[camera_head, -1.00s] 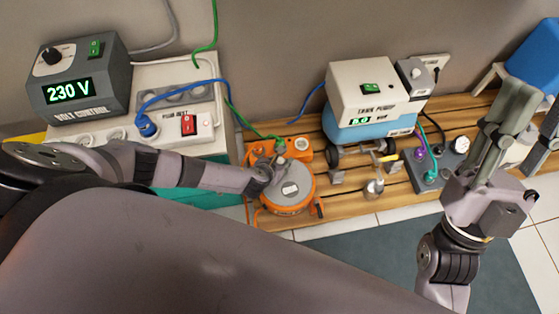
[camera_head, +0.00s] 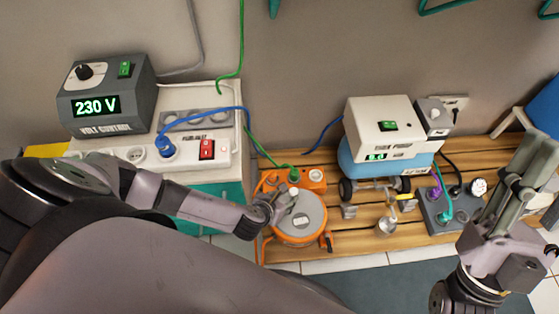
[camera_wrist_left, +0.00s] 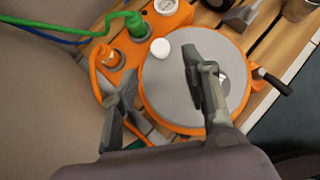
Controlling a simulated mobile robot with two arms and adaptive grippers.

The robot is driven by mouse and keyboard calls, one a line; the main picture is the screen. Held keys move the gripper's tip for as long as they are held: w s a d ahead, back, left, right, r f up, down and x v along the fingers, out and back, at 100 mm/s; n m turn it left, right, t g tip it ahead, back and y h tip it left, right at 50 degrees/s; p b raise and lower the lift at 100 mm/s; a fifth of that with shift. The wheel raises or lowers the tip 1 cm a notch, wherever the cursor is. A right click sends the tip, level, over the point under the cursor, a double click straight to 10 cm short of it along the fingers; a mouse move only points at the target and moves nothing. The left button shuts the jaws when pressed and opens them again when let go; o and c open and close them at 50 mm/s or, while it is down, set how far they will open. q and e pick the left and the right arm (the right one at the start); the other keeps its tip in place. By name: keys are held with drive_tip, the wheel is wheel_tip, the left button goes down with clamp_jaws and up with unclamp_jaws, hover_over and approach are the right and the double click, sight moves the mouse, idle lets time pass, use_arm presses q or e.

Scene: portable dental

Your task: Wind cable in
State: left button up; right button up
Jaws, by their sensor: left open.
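The cable reel has a round grey face (camera_head: 308,213) with an orange rim and stands on the slatted wooden bench. In the left wrist view the reel face (camera_wrist_left: 175,90) carries a small white knob near its upper edge, and a black handle (camera_wrist_left: 275,82) sticks out at its right side. An orange socket block (camera_head: 313,180) with a green plug adjoins the reel. An orange cable (camera_wrist_left: 93,75) runs at the reel's left. My left gripper (camera_wrist_left: 162,98) is open over the reel's left part, one finger over the face. My right gripper (camera_head: 535,155) is at the right; its finger gap is unclear.
A blue and white tank unit (camera_head: 380,130) stands behind and right of the reel. A grey socket box (camera_head: 437,215) with coloured plugs lies further right. The voltage control box (camera_head: 107,95) and a white power strip (camera_head: 190,155) stand at left. Blue and green cables hang between.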

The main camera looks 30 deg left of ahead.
use_arm(q)
drive_tip(key=shift+v, duration=1.5)
